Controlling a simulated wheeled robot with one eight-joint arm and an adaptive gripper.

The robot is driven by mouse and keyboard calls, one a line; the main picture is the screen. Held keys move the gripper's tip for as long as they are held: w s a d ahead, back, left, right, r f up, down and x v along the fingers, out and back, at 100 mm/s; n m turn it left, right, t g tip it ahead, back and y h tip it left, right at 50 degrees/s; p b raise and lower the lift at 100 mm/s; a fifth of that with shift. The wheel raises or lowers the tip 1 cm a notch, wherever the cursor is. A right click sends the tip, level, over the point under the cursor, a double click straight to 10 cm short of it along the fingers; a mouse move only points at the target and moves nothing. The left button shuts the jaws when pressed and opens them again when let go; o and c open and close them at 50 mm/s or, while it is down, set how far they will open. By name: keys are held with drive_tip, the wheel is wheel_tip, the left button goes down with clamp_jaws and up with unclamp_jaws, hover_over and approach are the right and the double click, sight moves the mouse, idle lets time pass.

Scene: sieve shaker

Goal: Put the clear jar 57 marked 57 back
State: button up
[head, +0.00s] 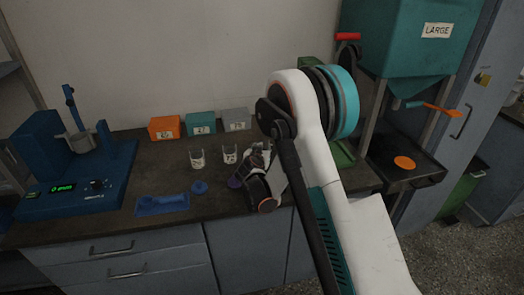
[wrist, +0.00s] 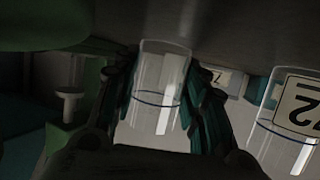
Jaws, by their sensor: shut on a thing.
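In the wrist view my gripper (wrist: 158,92) is shut on a clear jar (wrist: 160,75), with a dark green finger on each side of it. The jar has a thin dark line around it; no number shows on the side I see. In the head view my gripper (head: 257,160) is low over the right part of the bench, and its links hide the held jar. Two other clear jars, one at left (head: 198,159) and one at right (head: 230,154), stand to its left with white labels. A labelled jar (wrist: 300,115) also shows at the right of the wrist view.
Orange (head: 164,127), teal (head: 201,124) and grey (head: 236,119) labelled boxes line the wall. A blue lid (head: 199,187), a purple lid (head: 235,183) and a blue mat (head: 163,203) lie in front. A blue device (head: 70,165) stands left, a teal hopper (head: 410,40) right.

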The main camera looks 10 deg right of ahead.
drive_tip(key=shift+s+f, duration=0.25)
drive_tip(key=shift+f, duration=0.3)
drive_tip(key=o, duration=1.3)
drive_tip(key=shift+s, duration=0.15)
drive_tip(key=v, duration=0.8)
drive_tip(key=r+v, duration=0.1)
drive_tip(key=v, duration=0.3)
drive_tip(key=shift+w+a, duration=0.1)
drive_tip(key=shift+w, duration=0.2)
drive_tip(key=s+d+r+n+g+y, duration=0.1)
drive_tip(key=s+d+r+g, duration=0.15)
drive_tip(key=s+r, duration=0.4)
drive_tip(key=s+d+r+n+g, duration=0.1)
drive_tip(key=s+d+r, duration=0.35)
drive_tip(key=s, duration=0.25)
drive_tip(key=s+r+n+y, duration=0.1)
drive_tip(key=s, duration=0.6)
drive_tip(key=s+a+g+y, duration=0.1)
drive_tip(key=s, duration=0.6)
drive_tip(key=s+a+r+n+g+y, duration=0.1)
drive_tip(key=s, duration=0.6)
drive_tip(key=shift+s+r+n+y, duration=0.3)
drive_tip(key=shift+s+r+y, duration=0.05)
drive_tip(key=shift+s+y, duration=0.05)
